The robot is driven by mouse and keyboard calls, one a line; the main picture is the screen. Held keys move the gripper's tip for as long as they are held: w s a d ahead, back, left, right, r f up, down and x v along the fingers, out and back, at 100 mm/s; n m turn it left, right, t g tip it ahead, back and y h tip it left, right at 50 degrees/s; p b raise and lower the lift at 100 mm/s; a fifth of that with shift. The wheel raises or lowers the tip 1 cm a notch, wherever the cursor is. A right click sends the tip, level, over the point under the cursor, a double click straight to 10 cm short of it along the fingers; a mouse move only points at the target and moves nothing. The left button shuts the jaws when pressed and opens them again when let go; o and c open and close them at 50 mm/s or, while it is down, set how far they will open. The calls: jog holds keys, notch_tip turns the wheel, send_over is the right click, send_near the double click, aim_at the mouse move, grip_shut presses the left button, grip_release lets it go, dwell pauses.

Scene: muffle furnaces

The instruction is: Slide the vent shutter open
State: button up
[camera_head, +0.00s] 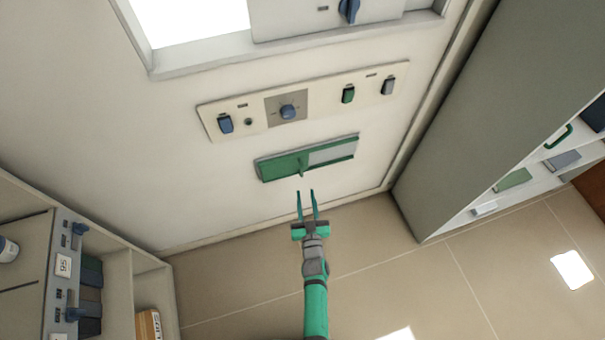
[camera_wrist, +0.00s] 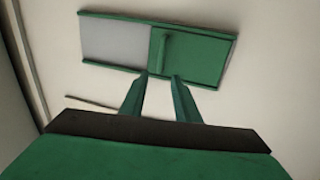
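The vent shutter is a green sliding plate (camera_head: 281,166) with a small upright green handle (camera_head: 300,167), set in a green-railed frame low on the white wall. In the head view the plate covers the left part of the frame, and a grey panel (camera_head: 331,152) shows at the right. In the wrist view the plate (camera_wrist: 200,57) is at the right, its handle (camera_wrist: 163,51) near its left edge, and the grey panel (camera_wrist: 114,42) at the left. My gripper (camera_head: 306,192) is open and empty, its fingertips just below the handle; they also show in the wrist view (camera_wrist: 160,77).
Above the vent is a control panel (camera_head: 320,98) with switches and a blue knob. A shelf unit (camera_head: 150,280) stands at the lower left, and a tall grey-green cabinet side (camera_head: 470,110) at the right. The floor below the wall is clear.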

aim_at(302, 171)
jog(key=w, duration=0.6)
jog(key=w+a, duration=0.1)
jog(key=w, duration=0.3)
jog(key=shift+w+a, duration=0.1)
grip_shut()
